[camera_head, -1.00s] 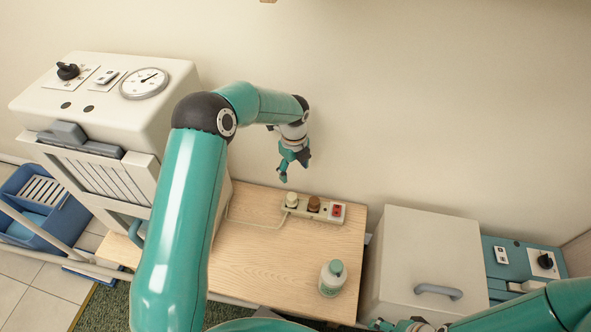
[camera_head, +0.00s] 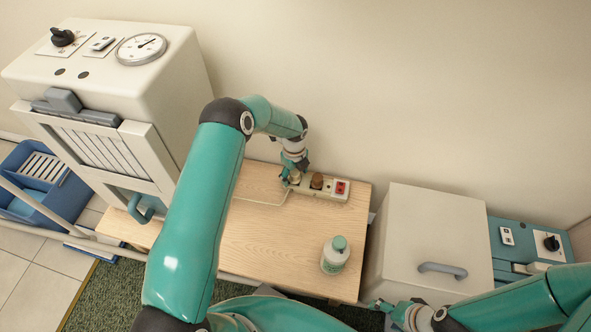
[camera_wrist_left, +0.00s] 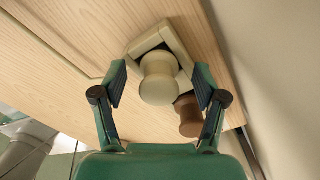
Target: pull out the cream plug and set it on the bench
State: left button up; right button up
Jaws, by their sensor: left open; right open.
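The cream plug (camera_wrist_left: 158,80) sits upright in the near end of the power strip (camera_head: 328,189) on the wooden bench (camera_head: 265,240). My left gripper (camera_wrist_left: 160,82) is open, with one finger on each side of the plug. In the head view my left gripper (camera_head: 290,177) is low over the strip and hides much of the plug (camera_head: 295,176). A brown plug (camera_head: 317,181) stands in the strip beside it; it also shows in the left wrist view (camera_wrist_left: 189,116), close to one finger. My right gripper (camera_head: 385,306) is open and empty at the lower right.
A red switch (camera_head: 341,188) is at the strip's right end. A bottle with a green cap (camera_head: 335,254) stands on the bench's front right. A cream box with a grey handle (camera_head: 432,240) is right of the bench. The bench middle is clear.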

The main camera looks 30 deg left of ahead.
aim_at(295, 172)
pick_arm(q)
jog(key=shift+f, duration=0.1)
jog(key=c, duration=1.3)
jog(key=shift+o, duration=0.2)
jog(key=shift+r+p, duration=0.55)
jog(key=shift+r, duration=0.65)
jog(key=shift+r+p, duration=1.3)
jog(key=shift+r, duration=1.05)
